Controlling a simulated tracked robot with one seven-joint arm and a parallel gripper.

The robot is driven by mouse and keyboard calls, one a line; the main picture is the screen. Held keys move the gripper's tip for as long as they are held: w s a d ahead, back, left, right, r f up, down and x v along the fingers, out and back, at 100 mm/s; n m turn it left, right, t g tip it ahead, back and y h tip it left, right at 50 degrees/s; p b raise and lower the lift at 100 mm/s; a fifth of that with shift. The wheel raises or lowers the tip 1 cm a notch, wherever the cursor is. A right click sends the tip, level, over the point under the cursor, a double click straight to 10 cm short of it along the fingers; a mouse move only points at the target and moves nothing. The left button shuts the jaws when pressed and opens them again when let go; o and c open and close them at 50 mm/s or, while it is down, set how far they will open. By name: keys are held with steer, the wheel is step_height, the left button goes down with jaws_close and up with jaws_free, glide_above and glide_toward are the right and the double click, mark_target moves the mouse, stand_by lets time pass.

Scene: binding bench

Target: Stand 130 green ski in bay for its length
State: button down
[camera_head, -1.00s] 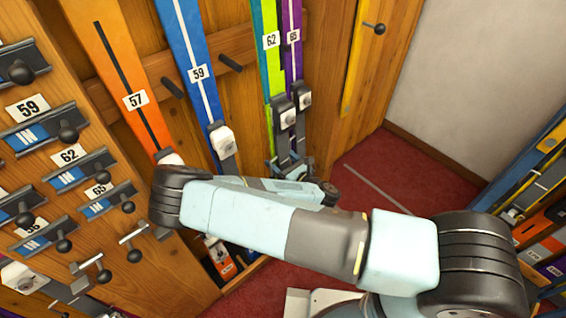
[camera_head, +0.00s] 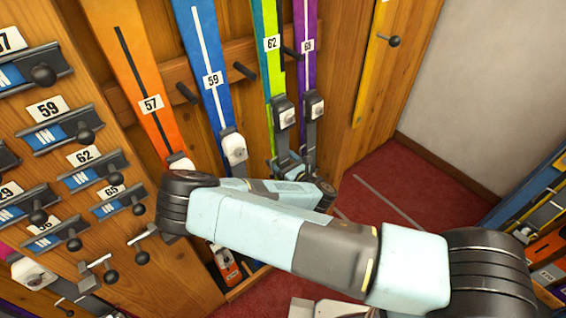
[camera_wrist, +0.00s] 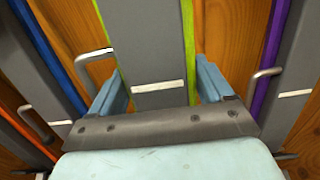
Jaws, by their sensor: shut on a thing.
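The green ski (camera_head: 266,80), with a tag reading 62, stands nearly upright against the wooden rack (camera_head: 182,72), between a blue ski (camera_head: 205,50) tagged 59 and a purple ski (camera_head: 307,75) tagged 65. No 130 mark is readable on it. In the wrist view my gripper (camera_wrist: 163,88) is shut on the green ski, whose grey middle with green edges (camera_wrist: 146,50) lies between the two blue fingers. In the head view my arm covers most of the gripper and the ski's lower end, so whether it touches the floor is hidden.
An orange ski (camera_head: 133,70) tagged 57 leans at the left. Dark pegs (camera_head: 244,70) stick out between the skis. A panel with bindings on rails (camera_head: 55,130) is at the left. A yellow ski (camera_head: 368,70) stands right. Red carpet (camera_head: 400,185) is clear; another rack (camera_head: 545,215) is at far right.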

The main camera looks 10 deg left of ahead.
steer(key=shift+w+a+r, duration=0.1)
steer(key=shift+w+a, duration=0.25)
steer(key=shift+a, duration=0.05)
steer(key=shift+w+a+f, duration=0.1)
steer(key=shift+f, duration=0.1)
steer(key=shift+w+a+f, duration=0.15)
steer(key=shift+f, duration=0.8)
steer(key=shift+w+a+f, duration=0.1)
steer(key=shift+a+f, duration=0.1)
steer(key=shift+f, duration=0.7)
steer(key=shift+w+a+f, duration=0.15)
steer(key=shift+f, duration=0.8)
steer(key=shift+f, duration=0.1)
steer(key=shift+c, duration=1.1)
jaws_free()
steer(key=shift+o, duration=1.1)
steer(key=shift+f, duration=0.1)
steer(key=shift+s+d, duration=0.1)
